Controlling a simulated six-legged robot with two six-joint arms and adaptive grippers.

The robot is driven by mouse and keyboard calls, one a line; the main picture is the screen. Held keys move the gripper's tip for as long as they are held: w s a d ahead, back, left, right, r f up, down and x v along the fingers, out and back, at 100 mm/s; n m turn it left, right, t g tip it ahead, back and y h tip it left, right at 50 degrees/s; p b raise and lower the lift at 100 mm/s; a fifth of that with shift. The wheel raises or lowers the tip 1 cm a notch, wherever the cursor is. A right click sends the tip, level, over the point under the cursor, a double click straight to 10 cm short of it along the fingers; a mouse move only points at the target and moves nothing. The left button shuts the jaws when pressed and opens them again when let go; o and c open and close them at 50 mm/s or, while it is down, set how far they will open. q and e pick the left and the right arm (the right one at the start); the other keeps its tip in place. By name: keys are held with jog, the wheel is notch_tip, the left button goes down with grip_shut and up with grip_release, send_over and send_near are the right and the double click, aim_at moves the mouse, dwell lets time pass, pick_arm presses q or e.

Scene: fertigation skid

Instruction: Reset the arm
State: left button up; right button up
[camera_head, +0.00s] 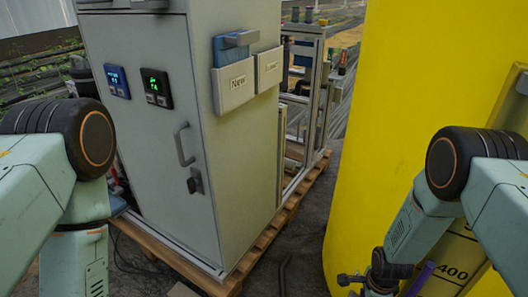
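My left arm (75,215) comes in from the left and bends down past the lower edge, in front of the cabinet's left side. Its gripper is out of the picture. My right arm (420,225) comes in from the right and reaches down in front of the yellow tank (420,80). Dark parts at its lower end (368,282) show at the bottom edge, cut off by the frame. I cannot tell whether that gripper is open or shut, or whether it holds anything.
A grey cabinet (235,150) with two displays, a handle (183,145) and a latch stands on a wooden pallet (185,262). Label holders, one marked "New" (236,85), hang on its side. A purple strip (420,278) is near my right arm. Dark floor lies between cabinet and tank.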

jog(key=s+a+r+n+p, duration=0.1)
jog(key=s+r+n+p, duration=0.1)
jog(key=s+n, duration=0.45)
jog(key=s+a+r+n+p, duration=0.1)
jog(key=s+a+r+n, duration=0.1)
jog(key=s+n, duration=0.45)
jog(key=s+a+r+n+p, duration=0.1)
jog(key=s+r+n+p, duration=0.5)
jog(key=s+r, duration=0.7)
jog(key=shift+a+r+n+g+p, duration=0.4)
jog(key=shift+r+p, duration=0.25)
jog(key=shift+r, duration=0.25)
